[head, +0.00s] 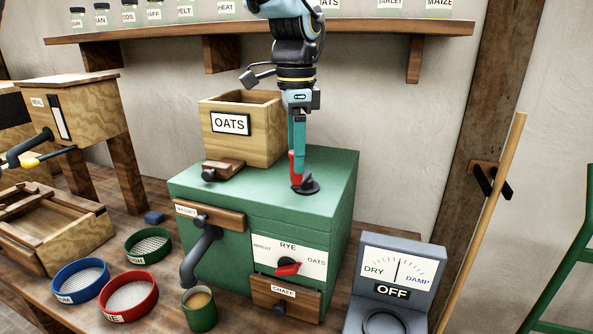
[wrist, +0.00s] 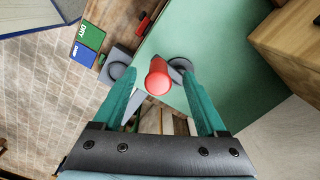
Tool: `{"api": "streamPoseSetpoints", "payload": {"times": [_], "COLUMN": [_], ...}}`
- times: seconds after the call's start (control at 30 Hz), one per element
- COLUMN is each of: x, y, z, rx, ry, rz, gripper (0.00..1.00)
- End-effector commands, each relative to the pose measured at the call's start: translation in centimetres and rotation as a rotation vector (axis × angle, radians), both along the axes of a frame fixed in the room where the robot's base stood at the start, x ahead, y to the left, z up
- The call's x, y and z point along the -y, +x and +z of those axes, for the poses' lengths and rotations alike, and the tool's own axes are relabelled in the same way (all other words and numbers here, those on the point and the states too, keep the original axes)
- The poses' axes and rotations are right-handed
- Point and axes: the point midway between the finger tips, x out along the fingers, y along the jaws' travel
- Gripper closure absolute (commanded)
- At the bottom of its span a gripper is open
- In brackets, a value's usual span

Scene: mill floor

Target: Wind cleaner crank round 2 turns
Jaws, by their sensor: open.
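The green cleaner (head: 340,200) stands on the bench. On its top is the crank, with an upright red handle (head: 295,168) and a dark hub (head: 308,187) to the right of it. My gripper (head: 298,150) is open and points down over the red handle. In the wrist view, the rounded end of the red handle (wrist: 158,78) shows between the two teal fingers, with a gap on each side. The dark hub (wrist: 181,64) is just beyond it. How far down the handle the fingertips reach is hard to tell.
A wooden OATS hopper (head: 268,140) stands on the cleaner, left of the crank. The front has a red-pointer dial (head: 288,267) and a CHAFF drawer (head: 284,297). A grey DRY/DAMP meter (head: 395,285) reads OFF. Sieves and a green cup (head: 200,312) sit at lower left.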

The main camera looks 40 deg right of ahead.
Motion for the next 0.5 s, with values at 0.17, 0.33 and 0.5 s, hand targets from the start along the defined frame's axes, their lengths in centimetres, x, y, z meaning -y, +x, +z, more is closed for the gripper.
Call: {"api": "streamPoseSetpoints", "payload": {"times": [0.17,0.33,0.5], "x": [0.0,0.0,0.0], "y": [0.0,0.0,0.1], "z": [0.0,1.1,2.9], "rx": [0.0,0.001,0.001], "ry": [0.0,0.0,0.0], "rz": [0.0,0.0,0.001], "gripper": [0.25,0.25,0.25]}}
